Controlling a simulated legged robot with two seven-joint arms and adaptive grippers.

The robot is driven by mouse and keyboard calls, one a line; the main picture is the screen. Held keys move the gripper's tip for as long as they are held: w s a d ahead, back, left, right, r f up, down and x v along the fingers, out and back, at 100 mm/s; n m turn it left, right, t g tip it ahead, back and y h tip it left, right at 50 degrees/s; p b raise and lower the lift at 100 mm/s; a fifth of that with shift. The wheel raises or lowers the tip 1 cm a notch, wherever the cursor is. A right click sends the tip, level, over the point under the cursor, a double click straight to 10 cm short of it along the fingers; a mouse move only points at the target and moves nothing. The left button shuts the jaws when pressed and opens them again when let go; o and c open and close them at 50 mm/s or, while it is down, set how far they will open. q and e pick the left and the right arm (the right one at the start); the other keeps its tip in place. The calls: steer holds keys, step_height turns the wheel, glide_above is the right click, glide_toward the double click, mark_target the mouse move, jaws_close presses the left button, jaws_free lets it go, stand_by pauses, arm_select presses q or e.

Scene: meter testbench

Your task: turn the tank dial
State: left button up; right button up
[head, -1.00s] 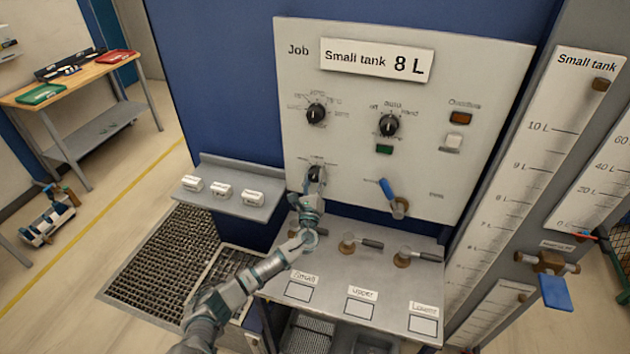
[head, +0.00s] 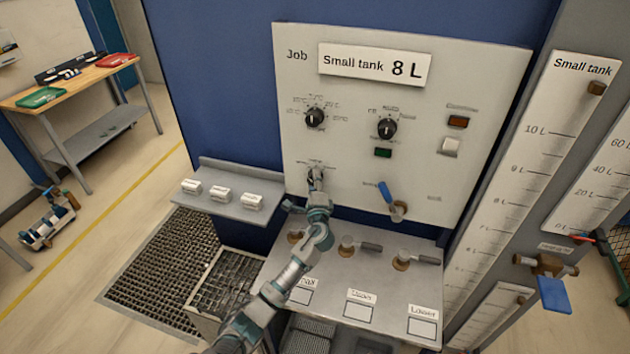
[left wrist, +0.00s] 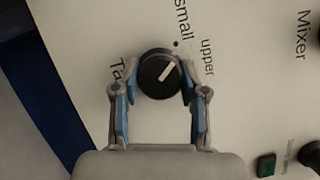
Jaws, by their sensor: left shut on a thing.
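The tank dial (head: 316,173) is the lower-left knob on the grey panel, partly hidden by my left gripper in the head view. In the left wrist view it is a round black knob (left wrist: 160,73) with a white pointer line slanting up and to the right. The labels "small" and "upper" show beside it, and a label starting "Ta" is partly covered. My left gripper (left wrist: 158,88) has one finger on each side of the knob and is shut on it. My right gripper is not in view.
Above are two more black dials (head: 315,117) (head: 387,128). A blue-handled valve (head: 390,197) sits to the right on the panel. Below, a ledge (head: 340,290) carries several valve handles. A small shelf (head: 232,207) with white blocks is at the left.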

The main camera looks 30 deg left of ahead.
arm_select(q)
steer(key=shift+a+n, duration=0.1)
steer(key=shift+n, duration=0.3)
steer(key=shift+g, duration=0.3)
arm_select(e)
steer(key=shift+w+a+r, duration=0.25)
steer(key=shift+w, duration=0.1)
arm_select(q)
steer(key=shift+f, duration=0.1)
steer(key=o, duration=0.9)
steer(key=shift+o, duration=1.2)
steer(key=shift+a, duration=0.1)
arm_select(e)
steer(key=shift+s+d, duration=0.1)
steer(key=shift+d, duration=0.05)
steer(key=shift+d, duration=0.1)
